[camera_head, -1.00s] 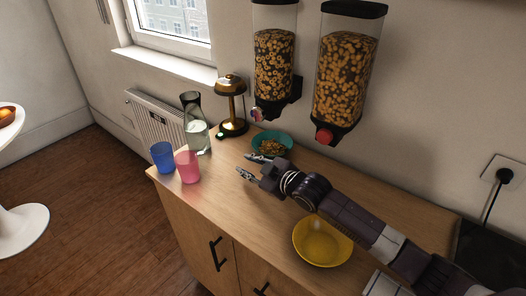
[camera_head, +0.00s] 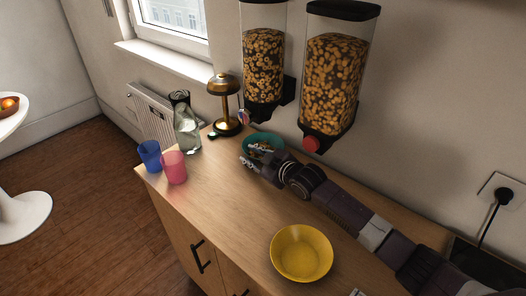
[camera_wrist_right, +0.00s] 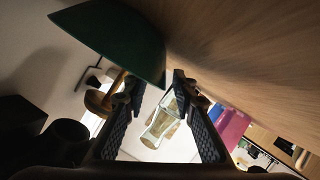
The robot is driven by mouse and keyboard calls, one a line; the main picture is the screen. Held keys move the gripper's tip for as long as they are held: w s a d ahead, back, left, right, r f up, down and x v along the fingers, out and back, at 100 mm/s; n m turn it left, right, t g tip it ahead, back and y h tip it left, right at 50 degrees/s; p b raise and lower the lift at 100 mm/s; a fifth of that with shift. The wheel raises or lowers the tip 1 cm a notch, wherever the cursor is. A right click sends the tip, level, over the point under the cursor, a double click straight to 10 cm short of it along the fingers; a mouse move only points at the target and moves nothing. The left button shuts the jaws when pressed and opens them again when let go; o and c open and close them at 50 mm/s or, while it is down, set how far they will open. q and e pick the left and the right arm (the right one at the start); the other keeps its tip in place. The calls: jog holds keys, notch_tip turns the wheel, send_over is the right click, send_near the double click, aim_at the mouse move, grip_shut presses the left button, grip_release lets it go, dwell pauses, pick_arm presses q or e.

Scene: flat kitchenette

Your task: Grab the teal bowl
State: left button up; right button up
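The teal bowl (camera_head: 264,137) stands on the wooden counter below the cereal dispensers, with small brown pieces inside. My right gripper (camera_head: 249,154) is at the bowl's near left side and partly covers it. In the right wrist view the gripper (camera_wrist_right: 157,80) is open, its two fingers apart. The dark teal outside of the bowl (camera_wrist_right: 115,40) shows at upper left there, its lower edge near the fingertips. I cannot tell whether the rim lies between the fingers or whether they touch it. My left gripper is not in view.
A yellow bowl (camera_head: 301,253) stands near the counter's front. A golden lamp (camera_head: 225,105), a glass carafe (camera_head: 187,130), a pink cup (camera_head: 174,168) and a blue cup (camera_head: 150,156) stand left of the gripper. Two cereal dispensers (camera_head: 331,85) hang above. The counter's middle is clear.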

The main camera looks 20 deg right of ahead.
jog(key=shift+w+a, duration=0.1)
jog(key=shift+w, duration=0.1)
jog(key=shift+c, duration=0.2)
grip_shut()
jog(key=shift+f, duration=0.1)
